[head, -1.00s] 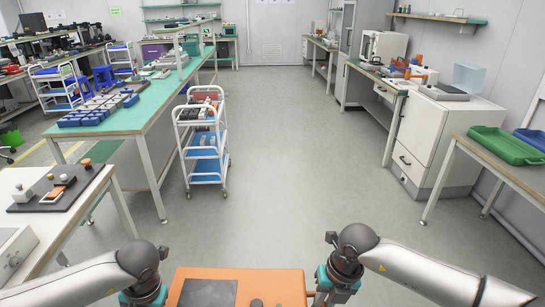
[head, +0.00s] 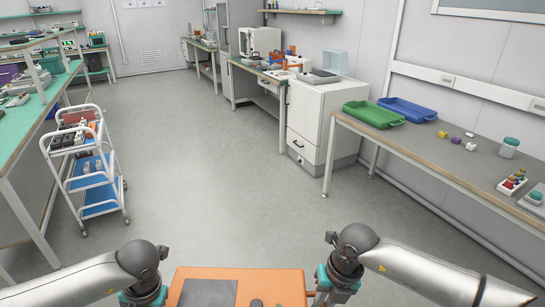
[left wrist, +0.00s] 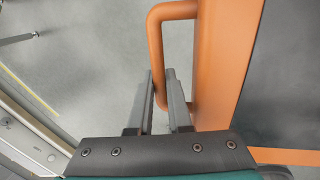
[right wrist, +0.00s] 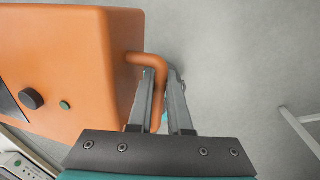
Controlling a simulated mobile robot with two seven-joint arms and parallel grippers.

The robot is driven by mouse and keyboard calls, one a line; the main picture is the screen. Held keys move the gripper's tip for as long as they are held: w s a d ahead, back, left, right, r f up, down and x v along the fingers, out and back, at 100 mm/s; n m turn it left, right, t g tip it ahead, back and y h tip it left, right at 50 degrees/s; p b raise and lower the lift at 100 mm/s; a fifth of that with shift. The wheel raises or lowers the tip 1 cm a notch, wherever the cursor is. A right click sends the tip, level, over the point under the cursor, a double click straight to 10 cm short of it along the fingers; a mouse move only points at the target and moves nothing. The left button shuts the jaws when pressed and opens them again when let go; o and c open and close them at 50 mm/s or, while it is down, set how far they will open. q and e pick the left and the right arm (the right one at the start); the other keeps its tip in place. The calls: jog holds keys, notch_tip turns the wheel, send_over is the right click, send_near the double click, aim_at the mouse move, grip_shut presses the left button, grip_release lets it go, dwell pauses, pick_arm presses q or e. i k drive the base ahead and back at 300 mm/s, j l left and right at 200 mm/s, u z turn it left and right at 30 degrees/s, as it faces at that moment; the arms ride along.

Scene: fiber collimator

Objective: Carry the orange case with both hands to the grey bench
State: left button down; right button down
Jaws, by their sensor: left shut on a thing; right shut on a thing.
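The orange case (head: 270,285) is at the bottom middle of the head view, between my two arms, with a dark panel on top. My left gripper (left wrist: 163,80) is shut on the case's left orange handle (left wrist: 155,40). My right gripper (right wrist: 160,80) is shut on the right handle (right wrist: 150,60). The case is held over the floor, and its lower part is cut off in the head view. The grey bench (head: 425,140) runs along the right wall, ahead and to the right of the case.
A green tray (head: 373,115), a blue tray (head: 408,110) and several small items occupy the bench's far end and back. Its front middle is clear. A white cabinet (head: 320,120) stands beyond it. A white trolley (head: 85,170) stands left. The floor (head: 220,190) between is open.

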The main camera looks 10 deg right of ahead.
aim_at(448, 154)
jog(key=z, duration=0.8)
jog(key=i+z, duration=0.1)
jog(key=z, duration=0.2)
jog(key=i+z, duration=0.1)
jog(key=z, duration=0.2)
jog(key=i+j, duration=0.1)
jog(key=i, duration=0.3)
jog(key=i+j, duration=0.1)
jog(key=i, duration=2.55)
jog(key=i+j+z, duration=0.1)
jog(key=i+z, duration=0.15)
jog(key=i, duration=0.3)
jog(key=z, duration=0.4)
